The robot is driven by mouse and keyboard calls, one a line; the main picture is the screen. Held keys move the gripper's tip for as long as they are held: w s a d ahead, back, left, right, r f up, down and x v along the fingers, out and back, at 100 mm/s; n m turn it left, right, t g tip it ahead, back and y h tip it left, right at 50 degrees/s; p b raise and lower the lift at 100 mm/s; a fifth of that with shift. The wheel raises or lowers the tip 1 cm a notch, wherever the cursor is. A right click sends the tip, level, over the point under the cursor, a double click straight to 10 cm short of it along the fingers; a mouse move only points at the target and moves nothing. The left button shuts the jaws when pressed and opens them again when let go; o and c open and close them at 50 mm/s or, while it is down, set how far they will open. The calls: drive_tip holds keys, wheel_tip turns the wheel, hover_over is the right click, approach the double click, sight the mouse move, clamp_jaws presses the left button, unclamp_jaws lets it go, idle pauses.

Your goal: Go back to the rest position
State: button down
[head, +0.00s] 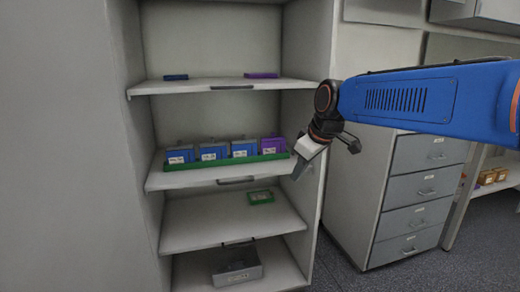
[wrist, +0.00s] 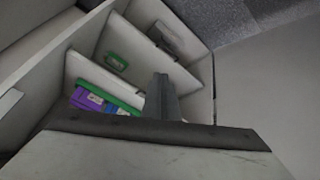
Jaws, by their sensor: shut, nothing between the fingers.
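My gripper (head: 299,169) is shut and empty, in front of the right edge of the open shelf unit, level with its second shelf. In the wrist view my shut gripper (wrist: 161,82) points toward the shelves. My blue arm reaches in from the right in the head view. On the second shelf (head: 165,182) a green tray (head: 226,161) holds several blue modules (head: 209,151) and one purple module (head: 272,145) at its right end. The tray (wrist: 124,105) and the purple module (wrist: 88,101) also show in the wrist view. The gripper appears apart from them.
A flat blue piece (head: 176,77) and a purple one (head: 261,75) lie on the top shelf. A drawer cabinet (head: 420,187) stands right. Floor (head: 400,277) is clear.

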drive_tip(key=s+d+f+m+h, duration=0.1)
drive_tip(key=s+d+f+m, duration=0.2)
drive_tip(key=s, duration=0.6)
drive_tip(key=s+d+f+m+h, duration=0.1)
drive_tip(key=s+d+f+m, duration=0.2)
drive_tip(key=s+d+f, duration=0.4)
drive_tip(key=s+d+f+m+h, duration=0.1)
drive_tip(key=s+d+f+m, duration=0.2)
drive_tip(key=s, duration=1)
drive_tip(key=d+f, duration=0.3)
drive_tip(key=d, duration=0.2)
drive_tip(key=shift+s+m, duration=0.15)
drive_tip(key=shift+m, duration=0.25)
drive_tip(key=shift+d, duration=0.15)
